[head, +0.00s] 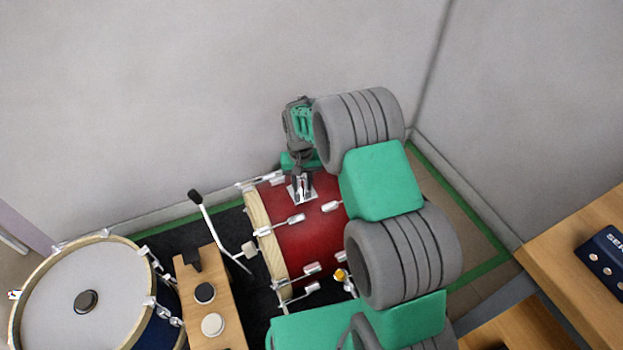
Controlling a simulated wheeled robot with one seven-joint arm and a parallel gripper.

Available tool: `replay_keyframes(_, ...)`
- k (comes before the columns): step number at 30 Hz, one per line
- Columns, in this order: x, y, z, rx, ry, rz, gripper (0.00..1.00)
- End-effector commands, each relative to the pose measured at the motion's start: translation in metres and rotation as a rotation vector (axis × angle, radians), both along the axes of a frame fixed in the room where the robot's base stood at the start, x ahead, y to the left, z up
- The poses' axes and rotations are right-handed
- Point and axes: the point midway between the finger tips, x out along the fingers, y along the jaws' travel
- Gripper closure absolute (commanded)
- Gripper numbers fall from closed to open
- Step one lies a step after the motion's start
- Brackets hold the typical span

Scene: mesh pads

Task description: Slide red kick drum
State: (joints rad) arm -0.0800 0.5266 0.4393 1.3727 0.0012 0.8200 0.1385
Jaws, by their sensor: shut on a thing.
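The red kick drum (305,243) lies on its side in the head view, with a pale wooden hoop (268,245) at its left end and silver lugs along its shell. My green and grey arm covers its right part. My gripper (302,192) is at the drum's upper side. It is shut on a small silver fitting (306,197) on the drum's shell; the fingertips are small and partly hard to see.
A blue drum with a white head (75,300) stands at the lower left. A wooden board with round pads (205,325) and a beater pedal (222,235) lie between the drums. Grey walls (200,80) close the back. A wooden desk (575,265) with a blue box (608,258) stands right.

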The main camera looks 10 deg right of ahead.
Motion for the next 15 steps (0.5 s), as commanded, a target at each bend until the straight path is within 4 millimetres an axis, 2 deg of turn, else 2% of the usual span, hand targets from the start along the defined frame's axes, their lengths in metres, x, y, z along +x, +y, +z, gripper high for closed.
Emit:
replay_keyframes(3, 0.0006, -0.0022, -0.0013, 0.002, 0.001, -0.001, 1.00)
replay_keyframes(4, 0.0007, -0.0030, -0.0014, 0.003, 0.001, -0.002, 0.71)
replay_keyframes(12, 0.0016, -0.0063, -0.0014, 0.003, 0.002, -0.007, 0.50)
replay_keyframes(15, 0.0017, -0.0062, -0.0013, 0.003, 0.002, -0.007, 0.50)
